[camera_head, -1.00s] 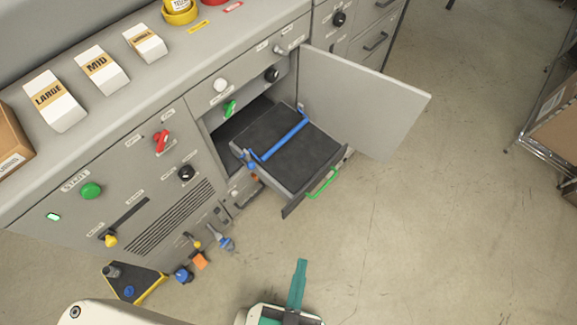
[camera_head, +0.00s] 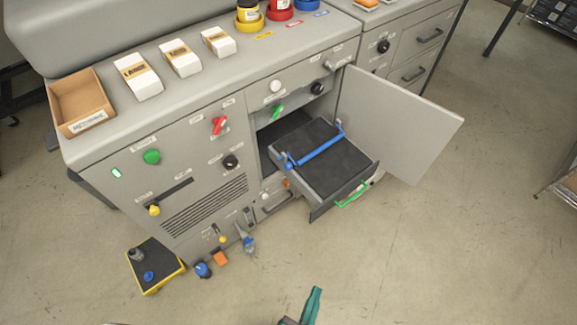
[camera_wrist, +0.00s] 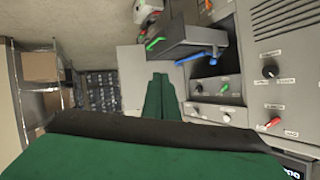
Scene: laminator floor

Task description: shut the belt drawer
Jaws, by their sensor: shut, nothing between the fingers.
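The belt drawer (camera_head: 348,178) is pulled out of the grey machine. It has a dark bed, a blue bar (camera_head: 318,152) across it and a green handle (camera_head: 352,195) on its front. A grey door (camera_head: 400,125) stands swung open at its right. My gripper (camera_head: 312,300) is at the bottom edge of the head view, only partly shown, apart from the drawer and in front of it. In the wrist view my gripper (camera_wrist: 163,82) has its green fingers together with nothing between them. The drawer (camera_wrist: 190,38) shows sideways beyond the fingertips there, with its green handle (camera_wrist: 155,43).
A black-topped yellow-edged platform (camera_head: 155,265) lies on the floor at left, near a blue item (camera_head: 202,269) and an orange block (camera_head: 220,258). A cardboard tray (camera_head: 82,100) and white boxes stand on the machine top. A shelf rack (camera_wrist: 45,85) shows at left in the wrist view. Floor before the drawer is clear.

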